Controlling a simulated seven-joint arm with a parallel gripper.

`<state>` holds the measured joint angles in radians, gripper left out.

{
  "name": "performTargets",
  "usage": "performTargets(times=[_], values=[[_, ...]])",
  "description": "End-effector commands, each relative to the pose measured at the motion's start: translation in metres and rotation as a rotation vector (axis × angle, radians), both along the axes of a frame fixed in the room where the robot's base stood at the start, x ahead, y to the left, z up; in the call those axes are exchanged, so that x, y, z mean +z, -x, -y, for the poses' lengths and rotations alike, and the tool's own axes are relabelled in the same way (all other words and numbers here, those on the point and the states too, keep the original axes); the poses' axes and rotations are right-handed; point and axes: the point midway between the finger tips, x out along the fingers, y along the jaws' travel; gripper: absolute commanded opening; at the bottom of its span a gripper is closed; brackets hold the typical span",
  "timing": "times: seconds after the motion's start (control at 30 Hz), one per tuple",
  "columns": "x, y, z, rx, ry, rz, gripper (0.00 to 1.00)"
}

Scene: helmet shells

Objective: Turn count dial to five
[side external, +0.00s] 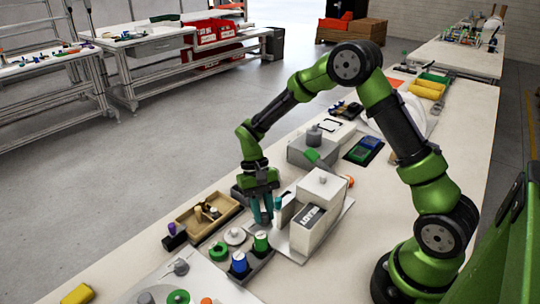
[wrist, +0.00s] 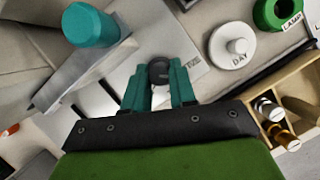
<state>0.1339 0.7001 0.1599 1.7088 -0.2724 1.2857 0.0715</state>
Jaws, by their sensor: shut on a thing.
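My gripper (side external: 262,214) points down beside the white box unit (side external: 315,222) in the side view. In the wrist view its teal fingers (wrist: 160,80) are shut on a dark round knob (wrist: 159,66), which appears to be the count dial. The knob stands on a pale plate with partly visible lettering to its right. The fingers cover the knob's sides, and no pointer or number setting can be read. In the side view the knob is hidden by the fingers and the unit.
A teal cylinder (wrist: 90,24) stands close to my fingers at upper left. A white DAY knob (wrist: 237,46) and a green LAMP ring (wrist: 278,13) are to the right. A wooden tray (side external: 188,222) holds small parts.

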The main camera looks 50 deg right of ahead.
Motion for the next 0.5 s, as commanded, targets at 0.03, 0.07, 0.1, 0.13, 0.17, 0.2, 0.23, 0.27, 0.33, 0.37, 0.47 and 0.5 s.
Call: performTargets(times=[0.03,0.07,0.1,0.13,0.17,0.2,0.23,0.27,0.33,0.37,0.47,0.5], values=[[0.0014,-0.0011,0.0003,0.032,0.002,0.002,0.00],[0.0015,-0.0011,0.0001,0.051,0.002,0.002,0.00],[0.0015,-0.0012,-0.0003,0.076,0.001,0.003,0.00],[0.0015,-0.0013,-0.0004,0.093,0.002,0.003,0.00],[0.0015,-0.0012,-0.0004,0.110,0.002,0.002,0.00],[0.0015,-0.0012,-0.0004,0.129,0.002,0.002,0.00],[0.0015,-0.0012,-0.0005,0.142,0.002,0.002,0.00],[0.0015,-0.0012,-0.0005,0.154,0.001,0.003,0.00],[0.0016,-0.0012,-0.0005,0.179,0.002,0.002,0.00],[0.0016,-0.0012,-0.0005,0.188,0.002,0.002,0.00],[0.0016,-0.0014,-0.0008,0.210,0.002,0.002,0.00],[0.0016,-0.0014,-0.0008,0.216,0.002,0.002,0.00]])
